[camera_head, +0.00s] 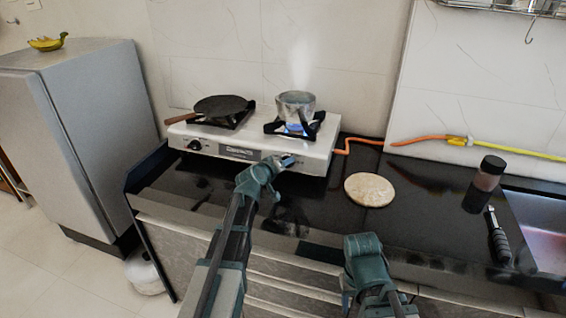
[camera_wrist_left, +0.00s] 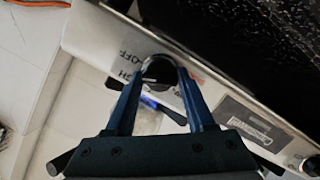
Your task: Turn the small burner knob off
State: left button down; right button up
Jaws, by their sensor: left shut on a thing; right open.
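A two-burner white stove (camera_head: 240,152) stands on the black counter. A metal pot (camera_head: 295,104) sits over its right burner, with blue flame (camera_head: 297,127) showing under it. My left gripper (camera_head: 286,161) is at the right end of the stove's front panel. In the left wrist view its two fingers are shut on the sides of a round dark knob (camera_wrist_left: 158,70), beside printed "OFF" lettering. The gripper hides this knob in the head view. The left burner's knob (camera_head: 194,145) shows uncovered. My right gripper (camera_head: 362,283) is open, low at the counter's front edge, away from the stove.
A black pan (camera_head: 222,105) sits on the left burner. A round tan board (camera_head: 369,189), a dark-capped jar (camera_head: 489,173) and a black-handled tool (camera_head: 498,238) are on the counter at right. An orange hose (camera_head: 362,140) runs from the stove. A grey fridge (camera_head: 85,130) stands left.

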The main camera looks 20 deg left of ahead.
pick_arm(q)
jog(key=m+y, duration=0.1)
jog(key=m, duration=0.3)
jog(key=shift+p, duration=0.35)
dwell(0.3)
jog(key=shift+c, duration=1.4)
grip_release()
jog(key=shift+s+r, duration=0.1)
jog(key=d+p+v, duration=0.1)
jog(key=p+v, duration=0.4)
jog(key=v, duration=0.8)
jog(key=shift+s+a+r+p, duration=0.25)
jog(key=shift+s+a+p, duration=0.05)
jog(key=shift+a, duration=0.05)
